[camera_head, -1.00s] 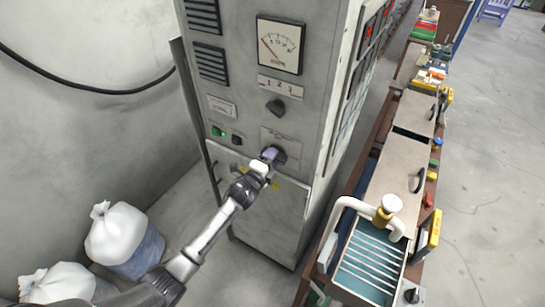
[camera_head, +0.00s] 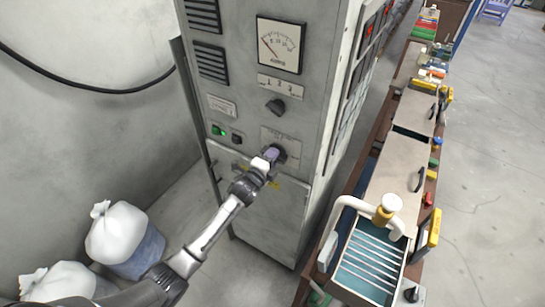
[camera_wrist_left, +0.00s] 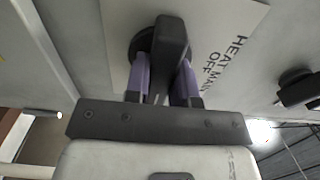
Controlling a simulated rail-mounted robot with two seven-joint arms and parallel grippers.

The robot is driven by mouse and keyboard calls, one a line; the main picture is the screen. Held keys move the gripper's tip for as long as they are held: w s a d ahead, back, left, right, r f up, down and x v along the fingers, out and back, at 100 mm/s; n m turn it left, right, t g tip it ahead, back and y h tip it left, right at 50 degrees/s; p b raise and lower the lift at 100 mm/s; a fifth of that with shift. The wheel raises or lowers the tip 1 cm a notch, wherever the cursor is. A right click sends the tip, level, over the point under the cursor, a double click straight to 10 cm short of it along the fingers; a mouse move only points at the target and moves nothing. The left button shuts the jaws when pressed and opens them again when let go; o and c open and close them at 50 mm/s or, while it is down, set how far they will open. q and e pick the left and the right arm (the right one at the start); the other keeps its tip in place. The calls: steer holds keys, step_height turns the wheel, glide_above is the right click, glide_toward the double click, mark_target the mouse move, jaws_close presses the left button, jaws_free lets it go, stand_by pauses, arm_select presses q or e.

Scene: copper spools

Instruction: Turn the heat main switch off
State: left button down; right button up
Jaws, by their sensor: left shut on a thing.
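The heat main switch (camera_wrist_left: 172,38) is a dark rotary knob with a raised bar handle. It sits on a pale plate (camera_wrist_left: 240,25) lettered "HEAT MAIN" and "OFF" in the left wrist view. My left gripper (camera_head: 271,155) is at this knob on the front of the grey cabinet (camera_head: 255,215). Its two purple fingers (camera_wrist_left: 164,80) are shut on the bar, one on each side. The gripper hides most of the knob in the head view. The lettering is partly hidden, so I cannot tell exactly where the knob points. My right gripper is not in view.
Another dark knob (camera_head: 275,106) sits above, under an ammeter (camera_head: 279,45). A green-lit button (camera_head: 218,130) and a dark one (camera_head: 237,139) are at the left. White bags (camera_head: 118,232) lie on the floor. A bench with a slatted basin (camera_head: 368,262) stands right.

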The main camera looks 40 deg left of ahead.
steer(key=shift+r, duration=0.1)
arm_select(q)
steer(key=n+p, duration=0.1)
steer(key=n, duration=0.3)
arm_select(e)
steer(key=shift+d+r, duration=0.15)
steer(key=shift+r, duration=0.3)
arm_select(q)
steer(key=n+p, duration=0.1)
steer(key=n, duration=0.4)
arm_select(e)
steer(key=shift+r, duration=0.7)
arm_select(q)
steer(key=n+p, duration=0.1)
steer(key=n, duration=0.3)
steer(key=shift+n, duration=0.4)
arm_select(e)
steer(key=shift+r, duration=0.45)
arm_select(q)
steer(key=shift+n+p, duration=0.4)
steer(key=shift+n, duration=1.5)
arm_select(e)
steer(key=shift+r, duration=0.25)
arm_select(q)
steer(key=shift+n, duration=0.3)
steer(key=c, duration=1)
jaws_free()
steer(key=shift+o, duration=0.2)
